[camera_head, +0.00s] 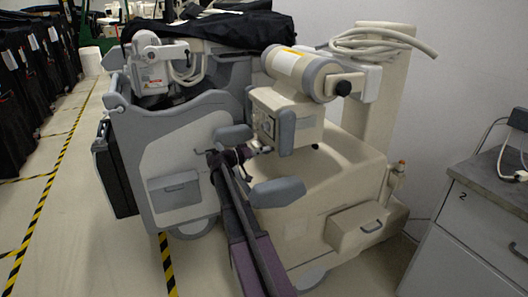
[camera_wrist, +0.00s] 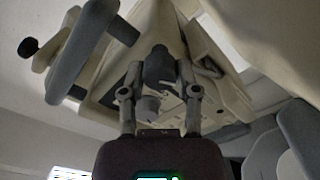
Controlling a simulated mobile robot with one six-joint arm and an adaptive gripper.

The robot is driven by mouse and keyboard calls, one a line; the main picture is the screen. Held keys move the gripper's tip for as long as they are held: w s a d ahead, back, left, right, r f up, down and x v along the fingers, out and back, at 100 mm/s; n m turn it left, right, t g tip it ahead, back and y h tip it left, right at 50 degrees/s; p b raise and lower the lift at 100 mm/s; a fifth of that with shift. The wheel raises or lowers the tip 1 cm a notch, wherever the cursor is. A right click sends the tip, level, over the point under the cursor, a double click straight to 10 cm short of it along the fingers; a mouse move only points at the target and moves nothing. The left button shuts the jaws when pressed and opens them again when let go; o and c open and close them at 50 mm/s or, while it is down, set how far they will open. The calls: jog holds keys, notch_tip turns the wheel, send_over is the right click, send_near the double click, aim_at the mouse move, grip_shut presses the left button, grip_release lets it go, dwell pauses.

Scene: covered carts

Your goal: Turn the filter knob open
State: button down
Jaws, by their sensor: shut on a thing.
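The filter knob (camera_wrist: 158,66) is a dark grey rounded piece on the underside of the cream machine head, seen between my fingers in the wrist view. My gripper (camera_wrist: 158,82) has one finger on each side of the knob and is shut on it. In the head view my gripper (camera_head: 262,151) reaches up to the lower front of the cream box-shaped head (camera_head: 289,104), by its grey side handle (camera_head: 287,134). The knob cannot be made out there, and its turn angle is not clear.
A cream cylinder (camera_head: 299,71) with a black round knob (camera_head: 343,88) sits above the head. The cream cart body (camera_head: 340,170) lies close behind. A grey cart (camera_head: 185,150) stands at left, and a drawer cabinet (camera_head: 477,225) at right.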

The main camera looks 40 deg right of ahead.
jog(key=shift+s+d+n, duration=0.1)
jog(key=shift+d+n, duration=0.05)
jog(key=shift+n, duration=0.15)
jog(key=n, duration=1.1)
jog(key=shift+n, duration=2.1)
jog(key=shift+c, duration=1.7)
grip_release()
jog(key=shift+d, duration=0.1)
